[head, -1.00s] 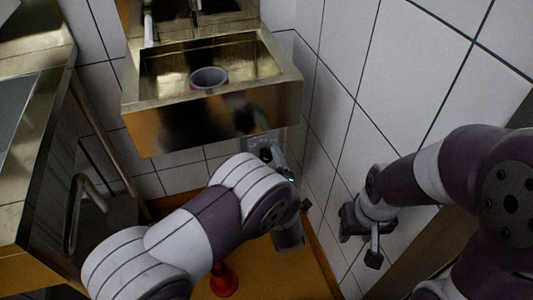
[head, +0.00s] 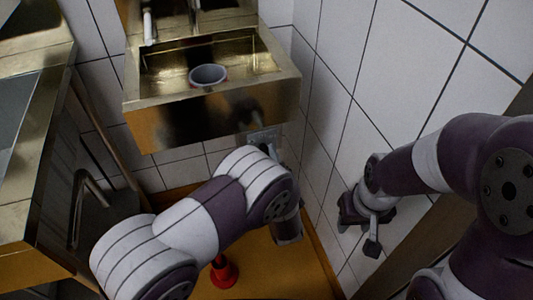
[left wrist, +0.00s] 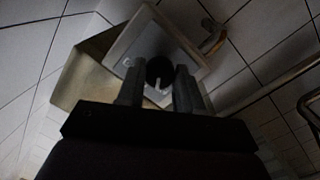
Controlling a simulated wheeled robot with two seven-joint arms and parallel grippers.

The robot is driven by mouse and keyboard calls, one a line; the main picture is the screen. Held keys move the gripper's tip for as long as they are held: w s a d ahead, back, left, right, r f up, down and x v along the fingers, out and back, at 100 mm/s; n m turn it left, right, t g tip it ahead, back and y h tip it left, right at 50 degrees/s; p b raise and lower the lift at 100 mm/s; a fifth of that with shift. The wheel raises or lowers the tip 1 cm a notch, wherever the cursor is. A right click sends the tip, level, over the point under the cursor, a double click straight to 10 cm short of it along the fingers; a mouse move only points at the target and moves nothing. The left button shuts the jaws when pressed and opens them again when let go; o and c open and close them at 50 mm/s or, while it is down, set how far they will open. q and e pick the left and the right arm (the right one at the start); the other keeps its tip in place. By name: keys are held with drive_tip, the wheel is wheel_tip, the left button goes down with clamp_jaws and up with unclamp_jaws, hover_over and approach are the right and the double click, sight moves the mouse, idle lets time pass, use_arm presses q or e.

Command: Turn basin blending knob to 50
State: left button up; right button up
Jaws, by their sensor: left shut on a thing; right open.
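The blending knob (left wrist: 160,70) is a dark round knob with a pale mark. It sits on a light square plate (left wrist: 129,44) in the left wrist view. My left gripper (left wrist: 158,86) is shut on the knob, one finger on each side of it. In the head view the plate (head: 263,137) shows on the wall below the basin (head: 170,124), while my left arm hides the knob and the fingers. I cannot read a scale or value. My right gripper (head: 358,234) is open and empty, near the right wall.
A grey round cup (head: 208,75) stands in the metal basin. A metal counter (head: 35,190) with a bent pipe is at the left. A red cone-like object (head: 223,273) is on the brown floor below my left arm. The tiled wall is close on the right.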

use_arm(q)
drive_tip(key=shift+d+r+m+g+y+p, duration=0.1)
drive_tip(key=shift+m+g+y+p, duration=0.25)
drive_tip(key=shift+m+p, duration=2.45)
drive_tip(key=shift+m+g+y+p, duration=0.35)
drive_tip(key=shift+m+p, duration=0.95)
drive_tip(key=shift+m, duration=3)
use_arm(e)
wheel_tip(320, 180, up, 9)
use_arm(q)
drive_tip(key=o, duration=1)
